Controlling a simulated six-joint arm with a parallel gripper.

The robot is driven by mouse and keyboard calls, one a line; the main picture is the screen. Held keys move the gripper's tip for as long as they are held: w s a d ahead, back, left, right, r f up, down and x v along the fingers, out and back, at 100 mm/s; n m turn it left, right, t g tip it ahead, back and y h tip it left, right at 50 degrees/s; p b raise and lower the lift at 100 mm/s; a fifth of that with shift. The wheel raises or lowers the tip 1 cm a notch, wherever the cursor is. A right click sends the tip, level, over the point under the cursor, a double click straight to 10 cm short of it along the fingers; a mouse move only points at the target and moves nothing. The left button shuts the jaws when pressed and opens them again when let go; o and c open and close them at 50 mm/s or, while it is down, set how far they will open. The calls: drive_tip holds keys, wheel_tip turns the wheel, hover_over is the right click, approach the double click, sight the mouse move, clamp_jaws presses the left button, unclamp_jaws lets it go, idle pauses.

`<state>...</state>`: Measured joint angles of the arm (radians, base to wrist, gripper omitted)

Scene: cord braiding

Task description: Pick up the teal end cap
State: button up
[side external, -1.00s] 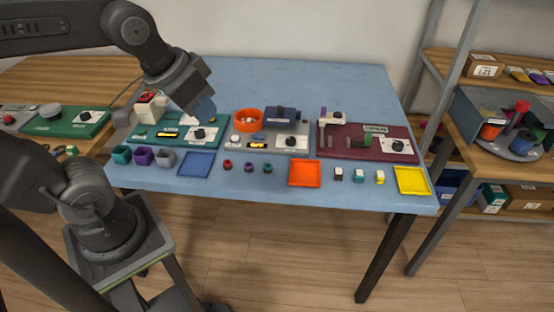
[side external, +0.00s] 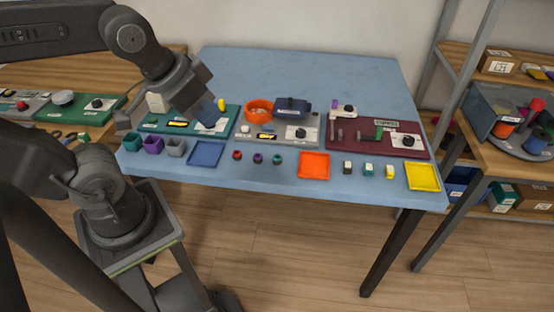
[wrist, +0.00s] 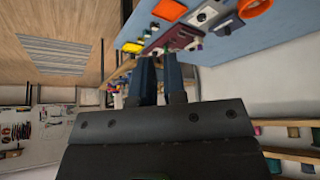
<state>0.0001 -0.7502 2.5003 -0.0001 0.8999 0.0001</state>
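Two small teal pieces stand along the table's front: a round one (side external: 277,159) at the end of a row with a red and a purple one, and a squarish one (side external: 368,170) between a dark and a yellow one. I cannot tell which is the end cap. My gripper (side external: 214,113) hangs above the green board at the left, up and left of both teal pieces and apart from them. In the wrist view, my gripper (wrist: 159,60) shows two dark blue fingers with a narrow gap and nothing between them.
Teal, purple and grey cups (side external: 153,144) stand at front left. Blue (side external: 206,154), orange (side external: 314,166) and yellow (side external: 422,177) trays lie along the front. Behind are the green board (side external: 228,118), a grey board with an orange bowl (side external: 259,110), and a maroon board (side external: 365,148). The table's back is clear.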

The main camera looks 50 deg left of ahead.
drive_tip(key=o, duration=0.8)
drive_tip(key=m+g+y, duration=0.1)
drive_tip(key=m+g, duration=0.5)
drive_tip(key=m, duration=1)
hover_over(277, 157)
drive_tip(key=f, duration=2.4)
drive_tip(key=shift+w, duration=0.3)
drive_tip(key=shift+s+f, duration=0.15)
drive_tip(key=shift+f, duration=1.2)
drive_tip(key=shift+s+f, duration=0.1)
drive_tip(key=shift+f, duration=1.25)
